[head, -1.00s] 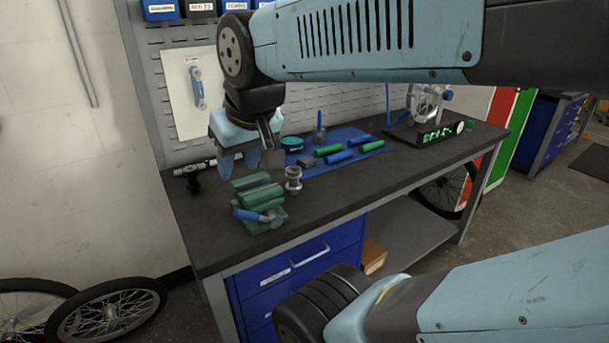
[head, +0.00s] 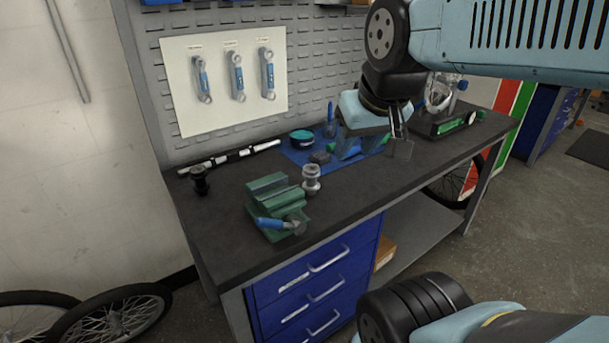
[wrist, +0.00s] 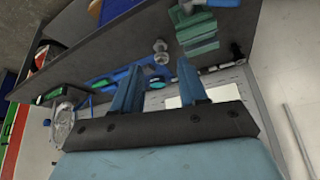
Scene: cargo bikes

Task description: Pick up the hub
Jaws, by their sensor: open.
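A silver hub (head: 311,178) stands upright on the dark workbench (head: 236,225), just right of the green vise (head: 275,203). In the wrist view the hub (wrist: 160,50) shows beyond and between my fingertips, at a distance. A smaller black hub-like part (head: 199,180) stands near the bench's left end. My gripper (head: 358,155) is in the air over the bench, to the right of the silver hub and apart from it. Its two blue fingers (wrist: 158,68) are spread, with nothing between them.
A blue mat (head: 300,155) with a teal tin (head: 302,137), a dark block and green and blue grips lies behind the hub. A silver-and-black rod (head: 230,155) lies at the back left. A wheel stand (head: 440,115) is at the right.

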